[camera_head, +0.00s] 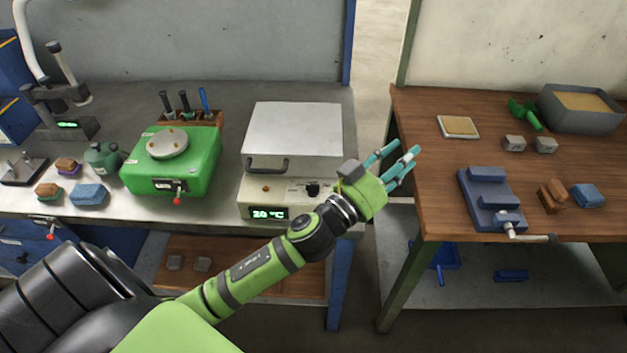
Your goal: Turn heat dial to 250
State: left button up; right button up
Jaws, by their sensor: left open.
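The billet furnace (292,130) is a light box with a grey top and a dark front handle, standing at the right end of the grey bench. Its display (268,213) glows green and appears to read 20 °C. The black heat dial (312,189) sits on the front panel, right of a small orange light (266,189). My left gripper (394,163) has teal fingers and is open and empty. It is to the right of the furnace, over the gap between the benches, and its wrist partly covers the panel's right end. My right gripper is not in view.
A green box with a round metal plate (184,160) stands left of the furnace. A wooden tool rack (200,117) is behind it. The wooden table (430,200) at right holds a blue vise (490,199) and a grey sand tray (548,112). Blue posts edge the grey bench.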

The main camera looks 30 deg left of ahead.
pick_arm(q)
jog(key=s+d+r+m+g+h, duration=0.1)
jog(key=d+r+m+g+h, duration=0.4)
jog(key=d+m+h, duration=0.4)
jog(key=g+y, duration=1.5)
send_over(312, 186)
jog(key=f, duration=1.1)
jog(key=shift+d+p, duration=0.2)
jog(key=shift+p, duration=0.2)
jog(key=shift+a+f, duration=0.15)
jog(key=shift+a, duration=0.05)
notch_tip(312, 186, down, 6)
jog(key=shift+r+p, duration=0.15)
jog(key=shift+p, duration=1.1)
jog(key=shift+d+f, duration=0.1)
jog(key=shift+f, duration=0.4)
grip_shut()
